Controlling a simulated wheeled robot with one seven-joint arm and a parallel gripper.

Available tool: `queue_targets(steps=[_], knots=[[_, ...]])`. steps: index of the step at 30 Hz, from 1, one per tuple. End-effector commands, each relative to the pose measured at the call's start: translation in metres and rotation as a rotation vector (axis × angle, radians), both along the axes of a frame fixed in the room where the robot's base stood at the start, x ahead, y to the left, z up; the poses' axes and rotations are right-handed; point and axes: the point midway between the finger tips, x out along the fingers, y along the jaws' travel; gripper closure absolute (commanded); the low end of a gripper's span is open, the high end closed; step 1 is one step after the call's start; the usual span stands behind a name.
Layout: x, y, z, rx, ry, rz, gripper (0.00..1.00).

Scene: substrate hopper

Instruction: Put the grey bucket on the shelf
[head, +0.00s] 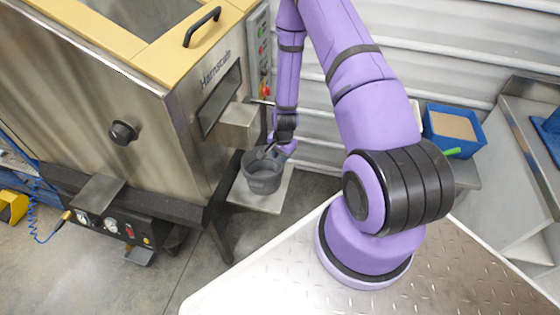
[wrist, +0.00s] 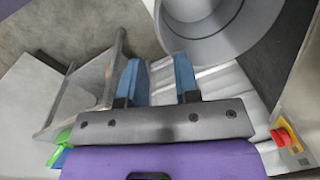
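The grey bucket (head: 264,180) stands upright on a small light plate (head: 283,196) beside the hopper machine, below its spout box. My gripper (head: 275,150) is at the bucket's rim on the far side, at the end of my purple arm. In the wrist view, the two blue fingers of my gripper (wrist: 159,82) are spread apart, with nothing seen between them but the ribbed wall behind. A large round grey form, which looks like the bucket (wrist: 232,45), fills the top of that view beyond the fingertips. Whether a finger touches the rim is unclear.
The steel hopper machine (head: 120,130) with a yellow top stands at the left. A blue bin (head: 432,128) and a steel bench (head: 515,150) are at the right. My arm crosses the space before the ribbed wall. A red emergency knob (wrist: 281,137) is at the wrist view's right.

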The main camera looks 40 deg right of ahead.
Motion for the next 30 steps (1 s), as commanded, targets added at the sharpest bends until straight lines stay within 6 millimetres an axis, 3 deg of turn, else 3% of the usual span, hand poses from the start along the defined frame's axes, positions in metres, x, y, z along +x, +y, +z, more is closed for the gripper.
queue_targets(steps=[8,11,14,21,30], knots=[[0.001,0.000,0.008,-0.001,-0.002,0.004,0.71],[0.007,0.000,0.023,-0.005,-0.013,0.025,0.71],[0.019,0.002,0.054,-0.014,-0.031,0.074,0.71],[0.039,0.013,0.152,-0.042,-0.080,0.229,0.71],[0.037,0.037,0.271,-0.085,-0.137,0.424,0.71]])
